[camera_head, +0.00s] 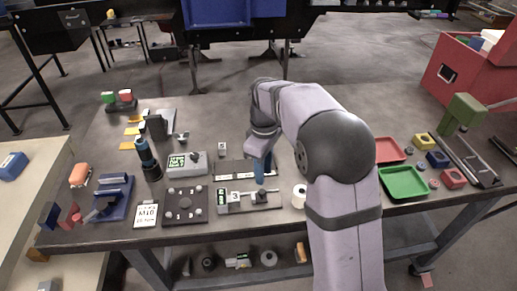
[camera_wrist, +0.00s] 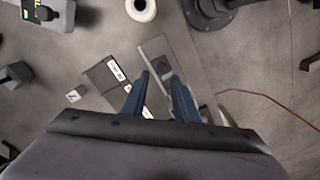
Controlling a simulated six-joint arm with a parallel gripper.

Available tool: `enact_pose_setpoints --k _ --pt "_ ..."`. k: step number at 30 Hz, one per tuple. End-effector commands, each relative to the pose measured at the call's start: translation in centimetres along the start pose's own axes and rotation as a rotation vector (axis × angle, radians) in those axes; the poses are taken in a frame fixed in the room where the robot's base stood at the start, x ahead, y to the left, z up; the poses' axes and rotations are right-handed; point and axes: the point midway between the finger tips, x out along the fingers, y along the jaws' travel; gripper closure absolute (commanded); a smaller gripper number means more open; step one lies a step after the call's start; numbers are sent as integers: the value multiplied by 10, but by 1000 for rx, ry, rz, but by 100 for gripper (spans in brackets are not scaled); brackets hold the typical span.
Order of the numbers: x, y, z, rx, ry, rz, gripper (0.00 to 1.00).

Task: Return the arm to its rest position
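The exact height of the fingertips above the fixture is hard to tell.
Bare tabletop (camera_head: 215,118) shows toward the back.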

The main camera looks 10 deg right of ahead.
Motion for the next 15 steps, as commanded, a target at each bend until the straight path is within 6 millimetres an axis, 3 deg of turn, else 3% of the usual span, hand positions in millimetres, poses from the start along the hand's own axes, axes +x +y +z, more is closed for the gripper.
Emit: enact_pose_setpoints --k 8,13,15 --pt "0 1 -1 82 5 5 73" --pt "1 12 -12 268 53 43 73" --pt "12 10 -10 365 59 43 73"
